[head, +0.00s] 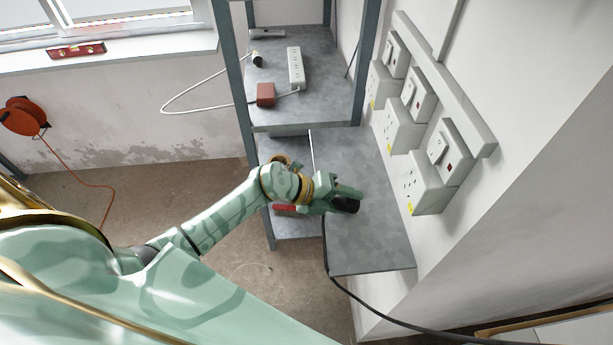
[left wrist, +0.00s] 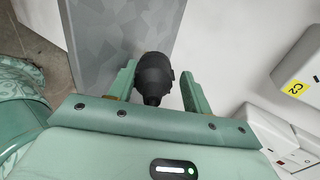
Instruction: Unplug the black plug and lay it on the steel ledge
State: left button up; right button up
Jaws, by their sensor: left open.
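The black plug (head: 346,205) is at the steel ledge (head: 370,250), clear of the wall sockets. My left gripper (head: 350,196) is open there, with its fingers on either side of the plug. In the left wrist view the black plug (left wrist: 153,76) shows between the two spread fingers, with a gap on the right side. The steel ledge (left wrist: 110,30) lies beyond it. I cannot tell whether the plug rests on the ledge. My right gripper is not in view.
Wall sockets (head: 422,188) with switches line the wall right of the ledge. A black cable (head: 390,322) hangs from the ledge's front edge. The upper shelf (head: 315,105) holds a white power strip (head: 295,67) and a red-brown block (head: 265,95). The ledge's front part is clear.

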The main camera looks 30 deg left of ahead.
pick_arm(q)
jog(key=v, duration=1.6)
